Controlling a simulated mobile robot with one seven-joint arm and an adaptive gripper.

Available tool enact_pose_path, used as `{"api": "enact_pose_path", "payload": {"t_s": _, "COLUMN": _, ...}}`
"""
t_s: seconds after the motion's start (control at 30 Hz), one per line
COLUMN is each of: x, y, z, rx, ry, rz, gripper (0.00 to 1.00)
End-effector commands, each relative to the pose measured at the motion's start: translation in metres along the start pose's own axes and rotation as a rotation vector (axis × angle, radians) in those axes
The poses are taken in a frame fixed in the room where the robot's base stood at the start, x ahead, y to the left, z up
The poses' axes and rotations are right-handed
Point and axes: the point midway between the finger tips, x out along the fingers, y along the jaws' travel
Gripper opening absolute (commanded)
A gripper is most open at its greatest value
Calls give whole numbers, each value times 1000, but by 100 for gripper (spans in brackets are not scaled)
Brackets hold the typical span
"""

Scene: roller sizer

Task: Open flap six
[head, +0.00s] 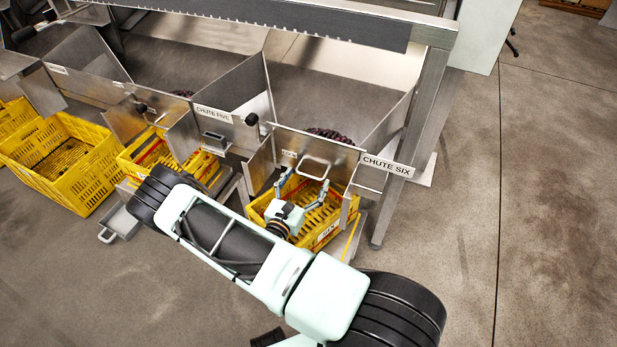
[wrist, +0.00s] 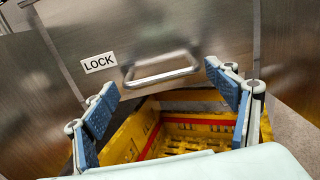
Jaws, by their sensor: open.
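Flap six (head: 332,158) is a bare metal plate across the front of the chute labelled CHUTE SIX (head: 387,166). It appears closed. In the wrist view the flap (wrist: 140,35) carries a LOCK label (wrist: 99,62) and a U-shaped metal handle (wrist: 162,82) near its lower edge. My gripper (head: 305,182) is open and empty, in front of and a little below the handle. In the wrist view the blue-padded fingers of the gripper (wrist: 165,95) stand to either side of the handle, apart from it.
A yellow crate (head: 326,238) marked SIX sits under the flap, below my gripper; its inside (wrist: 190,140) looks empty. Dark round items (head: 325,134) lie behind the flap. Chute five (head: 213,113) and more yellow crates (head: 85,180) stand to the left. The floor at right is clear.

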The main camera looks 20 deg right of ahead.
Motion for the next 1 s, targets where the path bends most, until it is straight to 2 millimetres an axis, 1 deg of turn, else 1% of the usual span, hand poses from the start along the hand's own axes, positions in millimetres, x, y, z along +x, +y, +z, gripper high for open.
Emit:
{"api": "enact_pose_path", "payload": {"t_s": 0.03, "x": 6, "y": 0, "z": -1, "rx": 2, "ry": -1, "rz": -2, "gripper": 79}}
{"api": "enact_pose_path", "payload": {"t_s": 0.1, "x": 12, "y": 0, "z": 0, "rx": 2, "ry": 0, "rz": -1, "gripper": 79}}
{"api": "enact_pose_path", "payload": {"t_s": 0.2, "x": 16, "y": 0, "z": 0, "rx": 1, "ry": 1, "rz": 0, "gripper": 79}}
{"api": "enact_pose_path", "payload": {"t_s": 0.47, "x": 17, "y": 0, "z": 0, "rx": 0, "ry": 0, "rz": 0, "gripper": 79}}
{"api": "enact_pose_path", "payload": {"t_s": 0.9, "x": 17, "y": 1, "z": 0, "rx": 1, "ry": 0, "rz": 1, "gripper": 32}}
{"api": "enact_pose_path", "payload": {"t_s": 0.93, "x": 17, "y": 1, "z": 0, "rx": 1, "ry": 0, "rz": 1, "gripper": 29}}
{"api": "enact_pose_path", "payload": {"t_s": 1.0, "x": 17, "y": 1, "z": 1, "rx": 1, "ry": 0, "rz": 1, "gripper": 29}}
